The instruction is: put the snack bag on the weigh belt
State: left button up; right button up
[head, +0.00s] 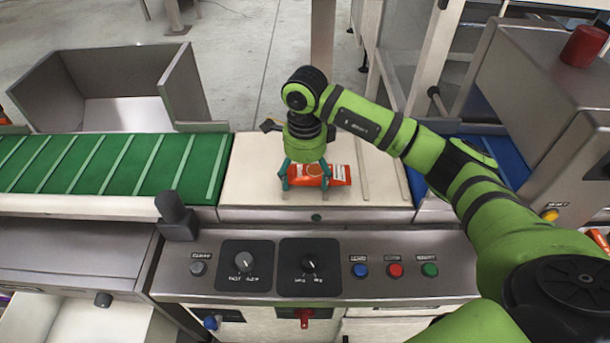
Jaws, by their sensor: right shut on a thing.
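The snack bag (338,176) is orange-red and lies flat at the front of the cream weigh belt (250,185), between the green belt and the blue belt. My right gripper (305,182) comes down on it from above, with its teal fingers shut on the bag. The bag's right end shows past the fingers, and its middle is partly hidden by them. The bag appears to be at the belt surface; I cannot tell whether it rests fully on it. My left gripper is not in view.
A green ribbed belt (110,165) lies to the left, with a grey open bin (115,75) behind it. A blue belt (500,155) and a metal housing (540,80) stand to the right. A control panel (320,265) with knobs and buttons runs along the front.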

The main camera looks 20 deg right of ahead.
aim_at(305, 174)
jog(key=shift+f, duration=0.65)
jog(key=shift+f, duration=0.15)
jog(key=o, duration=1)
jog(key=shift+o, duration=0.2)
notch_tip(305, 174, up, 12)
jog(key=shift+r+b, duration=0.2)
jog(key=shift+b, duration=0.25)
